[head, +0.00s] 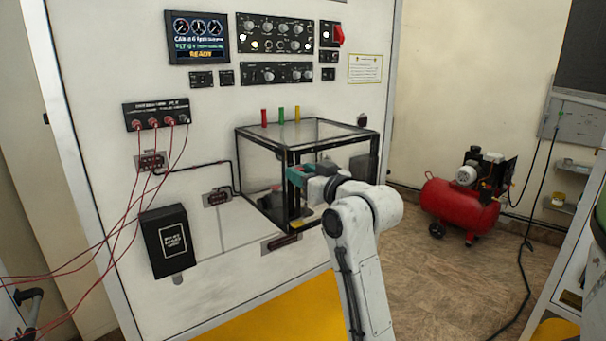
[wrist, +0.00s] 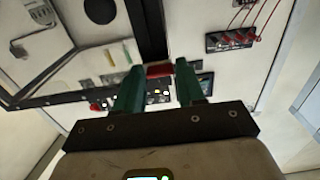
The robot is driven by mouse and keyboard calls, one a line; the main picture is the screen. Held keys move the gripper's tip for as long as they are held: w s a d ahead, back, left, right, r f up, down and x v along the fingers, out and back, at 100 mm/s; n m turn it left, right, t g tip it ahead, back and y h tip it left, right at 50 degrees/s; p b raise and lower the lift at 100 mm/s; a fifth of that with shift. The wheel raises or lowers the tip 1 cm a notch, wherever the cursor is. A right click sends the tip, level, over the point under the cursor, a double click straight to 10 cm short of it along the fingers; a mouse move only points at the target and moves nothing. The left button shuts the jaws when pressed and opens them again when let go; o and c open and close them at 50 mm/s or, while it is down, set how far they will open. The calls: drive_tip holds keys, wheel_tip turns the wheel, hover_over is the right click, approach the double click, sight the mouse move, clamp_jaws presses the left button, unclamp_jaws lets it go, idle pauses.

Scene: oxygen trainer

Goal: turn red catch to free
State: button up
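A clear box with a black frame (head: 262,150) is mounted on the white panel. In the head view I cannot make out this piece behind the gripper.
Red (head: 264,117), green (head: 281,116) and yellow (head: 297,114) pegs stand at the box top. A red switch (head: 339,35) and gauge display (head: 198,38) are above. Red cables (head: 125,205) hang left. A red compressor (head: 460,205) stands on open floor at right.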

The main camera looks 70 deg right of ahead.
drive_tip(key=c, duration=0.6)
drive_tip(key=shift+n, duration=0.3)
drive_tip(key=n+b, duration=0.6)
drive_tip(key=n, duration=0.7)
drive_tip(key=shift+a+b, duration=0.1)
drive_tip(key=shift+b, duration=0.3)
drive_tip(key=shift+n+b, duration=0.95)
drive_tip(key=shift+n, duration=1.15)
drive_tip(key=shift+c, duration=0.2)
drive_tip(key=shift+a, duration=0.1)
